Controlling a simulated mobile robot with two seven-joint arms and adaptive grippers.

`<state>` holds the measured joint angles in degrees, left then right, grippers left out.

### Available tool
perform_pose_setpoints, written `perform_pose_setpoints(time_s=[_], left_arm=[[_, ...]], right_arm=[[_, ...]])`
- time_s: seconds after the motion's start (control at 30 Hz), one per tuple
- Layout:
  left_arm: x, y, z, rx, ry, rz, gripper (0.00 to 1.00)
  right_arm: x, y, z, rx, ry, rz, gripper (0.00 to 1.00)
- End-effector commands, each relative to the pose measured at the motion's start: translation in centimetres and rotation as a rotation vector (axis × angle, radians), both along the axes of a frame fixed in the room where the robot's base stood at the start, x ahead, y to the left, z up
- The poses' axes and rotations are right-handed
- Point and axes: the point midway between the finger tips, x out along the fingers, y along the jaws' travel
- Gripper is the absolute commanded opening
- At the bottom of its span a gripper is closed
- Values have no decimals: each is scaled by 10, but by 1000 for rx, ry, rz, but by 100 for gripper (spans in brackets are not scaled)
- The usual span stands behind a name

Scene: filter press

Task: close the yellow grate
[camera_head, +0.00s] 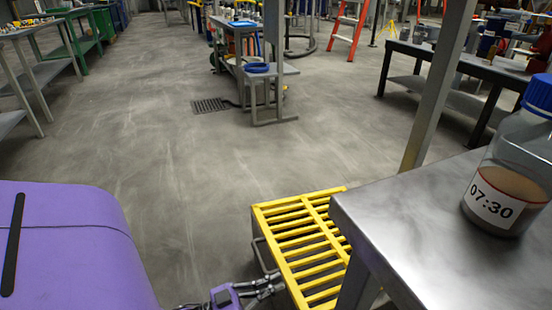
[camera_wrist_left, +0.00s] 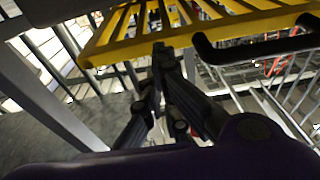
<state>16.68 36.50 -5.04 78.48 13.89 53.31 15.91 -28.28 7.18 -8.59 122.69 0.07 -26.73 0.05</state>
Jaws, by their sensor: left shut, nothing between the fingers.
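The yellow grate (camera_head: 322,228) is a panel of parallel slats beside the metal table, whose near leg and corner hide part of its right side. In the left wrist view, its edge (camera_wrist_left: 125,52) crosses the top of the picture. My left gripper (camera_head: 283,285) is shut and empty at the grate's lower left edge. In the left wrist view, its fingertips (camera_wrist_left: 160,50) overlap the grate's edge; I cannot tell whether they touch. A dark bent bar (camera_wrist_left: 250,48) lies to the right of the fingers. My right gripper is not in view.
A metal table (camera_head: 400,215) with a blue-capped bottle (camera_head: 508,185) labelled 07:30 stands at the right. A grey post (camera_head: 437,85) rises behind it. A grey stand (camera_head: 270,95) and a dark workbench (camera_head: 455,65) stand farther back. The floor (camera_head: 160,130) left of the grate is clear.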

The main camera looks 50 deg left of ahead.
Motion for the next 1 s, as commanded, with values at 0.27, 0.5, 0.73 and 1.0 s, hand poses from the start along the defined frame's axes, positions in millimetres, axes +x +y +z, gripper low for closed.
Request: perform_pose_setpoints(time_s=[0.27, 0.5, 0.73, 1.0], left_arm=[[-1, 1, -36, 0, 0, 0, 0], [-2, 2, -44, 0, -1, 0, 0], [-2, 2, -44, 0, -2, 0, 0], [-2, 2, -42, -1, -2, 0, 0]], right_arm=[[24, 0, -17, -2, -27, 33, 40], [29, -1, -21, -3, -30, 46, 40], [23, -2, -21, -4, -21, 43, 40], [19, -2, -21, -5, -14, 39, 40]])
